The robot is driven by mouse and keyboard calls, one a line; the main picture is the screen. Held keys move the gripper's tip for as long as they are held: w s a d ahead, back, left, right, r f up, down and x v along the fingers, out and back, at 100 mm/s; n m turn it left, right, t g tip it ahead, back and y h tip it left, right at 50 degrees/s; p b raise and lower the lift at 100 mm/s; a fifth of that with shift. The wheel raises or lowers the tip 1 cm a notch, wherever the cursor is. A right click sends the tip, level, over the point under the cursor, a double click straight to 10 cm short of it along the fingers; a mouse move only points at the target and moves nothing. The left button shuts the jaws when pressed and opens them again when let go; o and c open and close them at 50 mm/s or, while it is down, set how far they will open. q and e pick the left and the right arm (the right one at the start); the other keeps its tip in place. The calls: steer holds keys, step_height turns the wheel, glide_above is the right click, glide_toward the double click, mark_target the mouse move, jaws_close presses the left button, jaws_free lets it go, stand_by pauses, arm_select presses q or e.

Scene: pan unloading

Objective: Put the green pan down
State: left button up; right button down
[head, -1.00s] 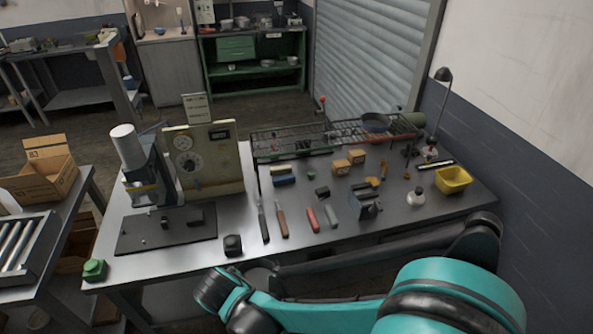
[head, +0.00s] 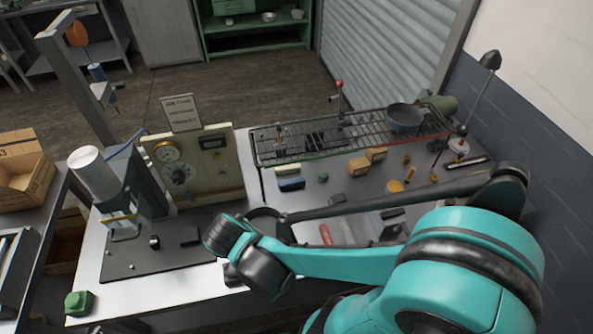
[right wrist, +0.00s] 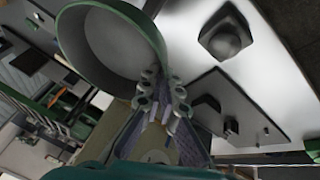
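The green pan (right wrist: 112,42) shows large and close at the upper left of the right wrist view, its round wall and grey inside visible. My right gripper (right wrist: 163,95) is at the pan's near edge. Its fingers are close together and appear shut on the pan's handle, which they mostly hide. The pan appears to be held above the metal bench (right wrist: 190,40); the exact height is unclear. In the head view my teal right arm crosses the front of the bench, and neither the green pan nor the right gripper can be made out. My left gripper is in neither view.
A wire rack (head: 290,145) along the bench's back holds a blue-grey pan (head: 405,118). A panel with dials (head: 195,170) and a press (head: 110,190) stand at left. A black domed block (right wrist: 225,38) is near the held pan. Small blocks and tools lie mid-bench.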

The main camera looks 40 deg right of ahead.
steer(key=shift+r, duration=0.1)
steer(key=w+f+b, duration=0.1)
steer(key=w+f, duration=0.1)
steer(key=w, duration=0.1)
steer(key=w+a+f+b, duration=0.1)
steer(key=w+f, duration=0.1)
steer(key=w, duration=0.2)
steer(key=w+a+f+b, duration=0.1)
steer(key=w+f+b, duration=0.1)
steer(key=w+f, duration=0.1)
steer(key=shift+w, duration=0.65)
step_height(320, 180, down, 4)
steer(key=shift+b, duration=0.85)
steer(key=shift+f, duration=0.1)
